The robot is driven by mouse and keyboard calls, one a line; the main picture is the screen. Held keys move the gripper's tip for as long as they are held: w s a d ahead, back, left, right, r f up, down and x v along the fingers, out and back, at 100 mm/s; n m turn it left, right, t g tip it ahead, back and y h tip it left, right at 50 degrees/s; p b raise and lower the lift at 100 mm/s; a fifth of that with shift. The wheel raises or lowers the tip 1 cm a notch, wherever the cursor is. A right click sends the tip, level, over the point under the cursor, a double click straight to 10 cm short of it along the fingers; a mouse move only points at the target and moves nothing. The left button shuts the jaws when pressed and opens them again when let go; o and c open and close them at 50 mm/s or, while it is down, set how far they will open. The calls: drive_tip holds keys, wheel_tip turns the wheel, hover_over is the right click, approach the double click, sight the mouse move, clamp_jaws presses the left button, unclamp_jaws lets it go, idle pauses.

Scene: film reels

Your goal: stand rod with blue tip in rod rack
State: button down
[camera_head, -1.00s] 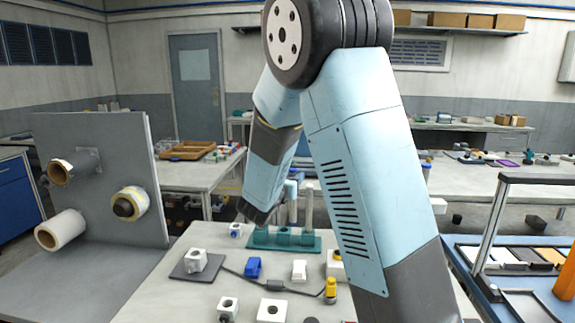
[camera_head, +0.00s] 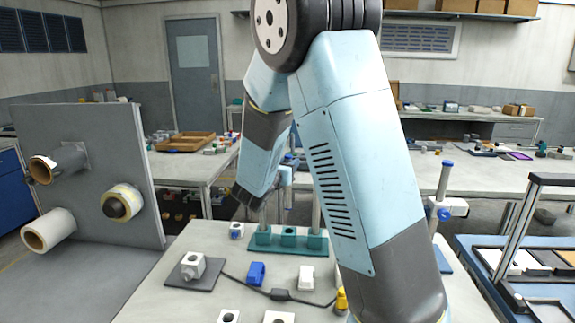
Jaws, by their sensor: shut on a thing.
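The teal rod rack (camera_head: 262,241) stands toward the back of the grey table, with upright metal posts or rods at it. A slim rod (camera_head: 287,207) with a light-blue upper part (camera_head: 286,176) shows above the rack's middle, close to my wrist. My gripper (camera_head: 248,198) is dark and lies just left of this rod, above the rack's left end. It is shut on the rod, but its jaws are mostly hidden by my arm.
White blocks (camera_head: 306,278), a blue block (camera_head: 257,273) and a dark cable (camera_head: 280,294) lie in front of the rack. A blue-capped metal stand (camera_head: 443,185) is at right. A grey panel with rolls (camera_head: 122,203) stands at left. My arm covers the table's right middle.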

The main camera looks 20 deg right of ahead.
sight(288, 205)
drive_tip(key=shift+d+f, duration=0.1)
drive_tip(key=shift+f, duration=4.8)
drive_tip(key=shift+s+f, duration=0.15)
drive_tip(key=shift+f, duration=1.8)
drive_tip(key=c, duration=0.8)
unclamp_jaws()
drive_tip(key=shift+o, duration=0.2)
drive_tip(key=v, duration=1.3)
drive_tip(key=shift+s+a, duration=0.25)
drive_tip(key=shift+a, duration=0.1)
drive_tip(key=shift+d, duration=0.1)
